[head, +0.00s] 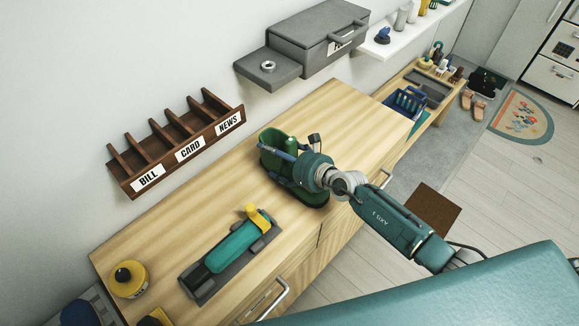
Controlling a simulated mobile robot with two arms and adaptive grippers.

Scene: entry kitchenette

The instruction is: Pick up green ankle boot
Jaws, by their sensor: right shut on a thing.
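The green ankle boot (268,158) is on the wooden cabinet top, near its middle. Its open shaft faces up at the left and its dark green foot reaches to the lower right. My right gripper (284,150) comes in from the right, over the boot, and is shut on it at the shaft. The gripper and wrist hide the middle of the boot. I cannot tell whether the sole touches the wood. My left gripper is not in view.
A grey tray (196,285) with a teal, yellow-capped item lies left of the boot, with a yellow round container (129,278) beyond. A labelled wall rack (183,145) and a grey box (318,38) are behind. A blue basket (405,104) stands on the bench at right.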

